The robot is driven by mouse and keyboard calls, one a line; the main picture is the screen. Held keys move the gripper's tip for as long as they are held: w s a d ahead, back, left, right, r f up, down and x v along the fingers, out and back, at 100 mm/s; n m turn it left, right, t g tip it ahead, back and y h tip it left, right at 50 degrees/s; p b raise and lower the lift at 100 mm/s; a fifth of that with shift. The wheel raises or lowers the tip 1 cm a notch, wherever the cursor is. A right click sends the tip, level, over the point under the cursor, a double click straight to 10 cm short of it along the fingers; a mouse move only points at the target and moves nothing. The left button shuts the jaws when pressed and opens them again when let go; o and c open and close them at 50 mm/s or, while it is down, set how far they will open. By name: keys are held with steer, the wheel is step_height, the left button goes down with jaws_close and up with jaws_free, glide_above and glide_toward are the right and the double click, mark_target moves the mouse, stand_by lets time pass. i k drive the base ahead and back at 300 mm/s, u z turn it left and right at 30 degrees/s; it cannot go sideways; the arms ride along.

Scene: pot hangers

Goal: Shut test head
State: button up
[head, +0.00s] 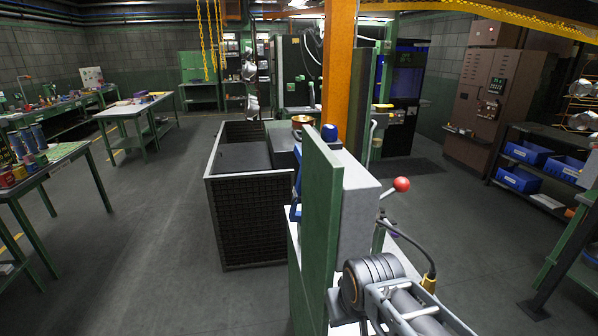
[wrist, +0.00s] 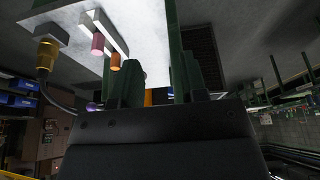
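A grey box-shaped unit (head: 358,205) stands behind a tall green panel (head: 322,215) in the head view. A lever with a red ball knob (head: 401,184) sticks out at its right side. I cannot tell for sure which part is the test head. In the wrist view, a pale grey metal face (wrist: 150,30) fills the upper middle, with a pink-tipped peg (wrist: 98,44) and an orange-tipped peg (wrist: 115,61) near it. My gripper (wrist: 165,85) shows at the bottom of the wrist view with its two dark fingers apart and nothing clearly held. Its fingertips do not show in the head view.
A black cable with a yellow connector (head: 429,283) runs beside my arm. A black mesh-sided bin (head: 250,220) stands left of the green panel, and an orange post (head: 338,70) rises behind. Green workbenches (head: 140,107) line the left. Floor is clear between them.

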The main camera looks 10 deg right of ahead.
mark_target(294, 216)
steer(key=k, duration=0.6)
steer(key=u, duration=0.75)
steer(key=i, duration=0.6)
steer(key=u, duration=0.75)
steer(key=i, duration=1.7)
steer(key=z, duration=0.75)
